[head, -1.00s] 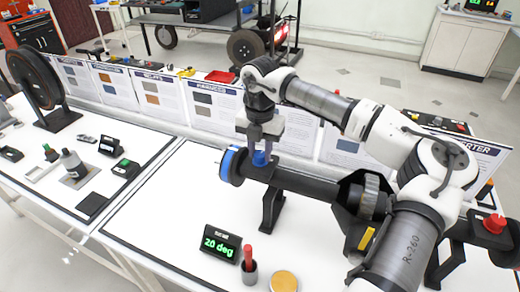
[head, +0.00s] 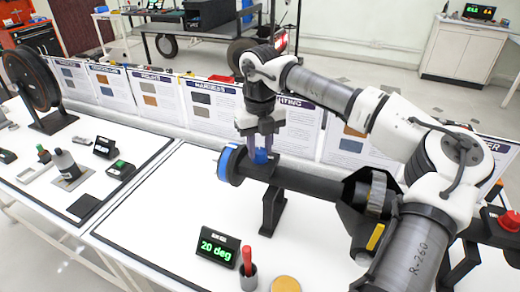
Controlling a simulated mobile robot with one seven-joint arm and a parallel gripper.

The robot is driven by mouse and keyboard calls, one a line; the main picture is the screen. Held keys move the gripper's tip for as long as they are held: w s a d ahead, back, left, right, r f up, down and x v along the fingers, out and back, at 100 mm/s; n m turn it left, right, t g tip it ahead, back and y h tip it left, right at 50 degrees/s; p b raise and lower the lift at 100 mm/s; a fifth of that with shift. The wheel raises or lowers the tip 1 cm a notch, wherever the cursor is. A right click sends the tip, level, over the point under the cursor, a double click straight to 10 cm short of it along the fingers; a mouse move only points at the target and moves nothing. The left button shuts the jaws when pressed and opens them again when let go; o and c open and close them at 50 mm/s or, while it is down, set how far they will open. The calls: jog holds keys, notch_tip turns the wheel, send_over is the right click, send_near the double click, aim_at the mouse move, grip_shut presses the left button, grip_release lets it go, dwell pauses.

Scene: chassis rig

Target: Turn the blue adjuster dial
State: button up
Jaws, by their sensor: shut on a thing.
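The blue adjuster dial (head: 261,156) is a small blue knob on top of the black horizontal shaft housing (head: 310,182). My gripper (head: 262,153) points down from above and is shut on the dial, its fingers on either side and partly hiding it. A blue ring (head: 227,164) sits on the left end of the shaft. A small black display (head: 216,245) on the table reads "20 deg" in green.
Upright poster panels (head: 210,108) line the back edge. A red button (head: 510,222) is at right.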

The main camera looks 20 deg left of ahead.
aim_at(260, 151)
jog(key=n, duration=0.4)
jog(key=shift+n+b, duration=0.35)
jog(key=shift+n, duration=0.05)
jog(key=shift+r, duration=0.1)
jog(key=o, duration=1)
notch_tip(260, 151, up, 14)
jog(key=shift+f+b, duration=0.1)
jog(key=shift+b, duration=0.7)
jog(key=shift+f, duration=0.1)
